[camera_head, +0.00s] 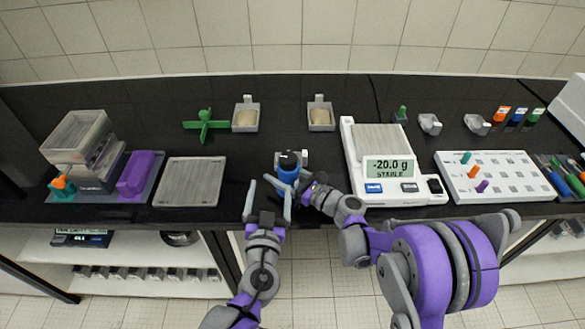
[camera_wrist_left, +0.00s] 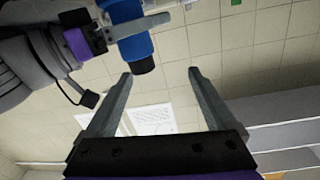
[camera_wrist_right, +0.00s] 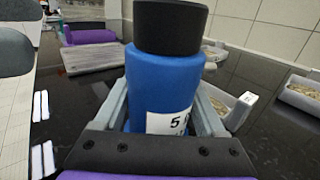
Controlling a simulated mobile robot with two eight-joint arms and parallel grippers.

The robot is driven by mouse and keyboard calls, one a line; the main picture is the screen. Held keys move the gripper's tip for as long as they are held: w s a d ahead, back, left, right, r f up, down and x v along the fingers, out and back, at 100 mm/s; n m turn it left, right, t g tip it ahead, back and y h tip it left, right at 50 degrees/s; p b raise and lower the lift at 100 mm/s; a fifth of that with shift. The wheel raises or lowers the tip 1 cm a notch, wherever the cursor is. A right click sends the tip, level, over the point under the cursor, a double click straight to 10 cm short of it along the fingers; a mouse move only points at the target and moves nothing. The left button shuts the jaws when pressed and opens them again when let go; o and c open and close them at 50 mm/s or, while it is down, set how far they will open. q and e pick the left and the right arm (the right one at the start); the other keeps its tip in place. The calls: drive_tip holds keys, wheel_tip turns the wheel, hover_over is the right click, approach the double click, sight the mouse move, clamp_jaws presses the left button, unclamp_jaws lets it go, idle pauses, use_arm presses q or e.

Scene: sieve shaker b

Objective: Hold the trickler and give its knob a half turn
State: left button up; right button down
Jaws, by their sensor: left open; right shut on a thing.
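A blue cylinder with a black knob-like cap (camera_head: 288,168), which I take to be the trickler, is held near the bench's front edge. My right gripper (camera_head: 303,188) is shut around its blue body, which fills the right wrist view (camera_wrist_right: 160,85) with the black cap on top and a partly hidden white label. My left gripper (camera_head: 268,196) is open and empty, just in front and to the left of it. In the left wrist view, the blue body (camera_wrist_left: 133,45) with a black end lies beyond and left of the open fingers (camera_wrist_left: 160,76), apart from them.
A balance (camera_head: 375,140) reading -20.0 g stands to the right, beside a white rack (camera_head: 497,177) with colored pegs. A grey plate (camera_head: 190,181) lies to the left. Two grey trays (camera_head: 246,117) (camera_head: 321,117) and a green cross-shaped piece (camera_head: 206,126) stand behind.

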use_arm(q)
drive_tip(key=w+a+m+g+y, duration=0.1)
drive_tip(key=w+a+m, duration=0.45)
drive_tip(key=a, duration=0.25)
drive_tip(key=n+g+h, duration=0.8)
drive_tip(key=n+h, duration=0.7)
drive_tip(key=n, duration=1.7)
approach(296, 156)
drive_tip(key=shift+h, duration=0.3)
drive_tip(key=x, duration=0.7)
drive_tip(key=f+x, duration=0.1)
drive_tip(key=x, duration=0.3)
drive_tip(key=shift+w+a+f, duration=0.1)
drive_tip(key=shift+w+a, duration=0.05)
drive_tip(key=shift+w, duration=0.25)
